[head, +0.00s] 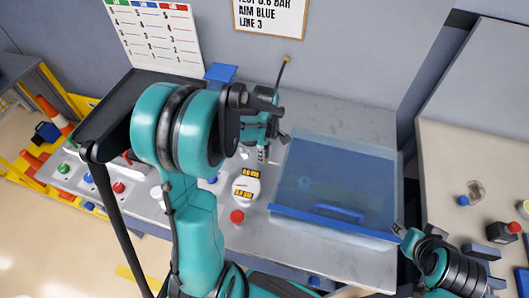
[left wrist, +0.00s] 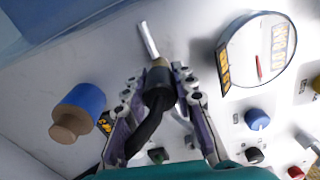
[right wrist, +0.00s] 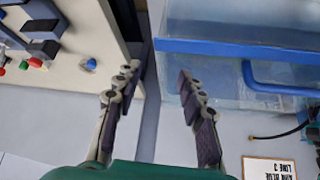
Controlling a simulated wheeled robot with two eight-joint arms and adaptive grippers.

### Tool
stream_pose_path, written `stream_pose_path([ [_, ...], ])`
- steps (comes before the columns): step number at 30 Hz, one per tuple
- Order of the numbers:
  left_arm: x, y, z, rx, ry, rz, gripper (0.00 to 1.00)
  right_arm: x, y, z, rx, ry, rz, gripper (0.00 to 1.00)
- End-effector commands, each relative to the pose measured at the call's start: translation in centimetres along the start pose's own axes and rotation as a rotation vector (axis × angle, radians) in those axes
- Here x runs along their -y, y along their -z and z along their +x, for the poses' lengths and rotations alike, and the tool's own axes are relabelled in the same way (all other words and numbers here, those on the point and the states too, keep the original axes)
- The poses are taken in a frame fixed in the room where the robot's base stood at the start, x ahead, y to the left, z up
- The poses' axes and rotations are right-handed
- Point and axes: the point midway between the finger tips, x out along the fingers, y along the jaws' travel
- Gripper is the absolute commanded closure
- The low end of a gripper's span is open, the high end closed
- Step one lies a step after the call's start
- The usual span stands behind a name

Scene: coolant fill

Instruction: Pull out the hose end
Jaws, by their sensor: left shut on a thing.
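My left gripper (head: 266,140) is above the light panel, left of the clear tank. In the left wrist view its fingers (left wrist: 160,98) are shut on the black hose end (left wrist: 158,82), which has a brass-coloured collar. A thin silver piece (left wrist: 149,41) shows just beyond the collar. I cannot tell whether the end is still seated in something. In the head view the hose (head: 281,72) rises behind the gripper towards the wall, and the arm hides part of it. My right gripper (right wrist: 157,95) is open and empty, near the tank's front right corner.
A clear tank (head: 335,226) with a blue front edge stands right of the panel. A side bench (head: 475,160) with small items is at right.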

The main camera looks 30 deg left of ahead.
Motion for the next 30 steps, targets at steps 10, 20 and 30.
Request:
stream_pose_path([
  [10, 0.0, 0.0, -0.2, 0.000, 0.000, 0.000, 0.93, 0.0, 0.1, -0.1, 0.000, 0.000, 0.000, 0.60],
  [20, 0.0, 0.0, -1.5, 0.000, 0.000, 0.000, 0.93, 0.0, 0.7, -0.9, 0.000, 0.000, 0.000, 0.60],
  [30, 0.0, 0.0, -3.3, 0.000, 0.000, 0.000, 0.93, 0.0, 1.4, -2.0, 0.000, 0.000, 0.000, 0.60],
])
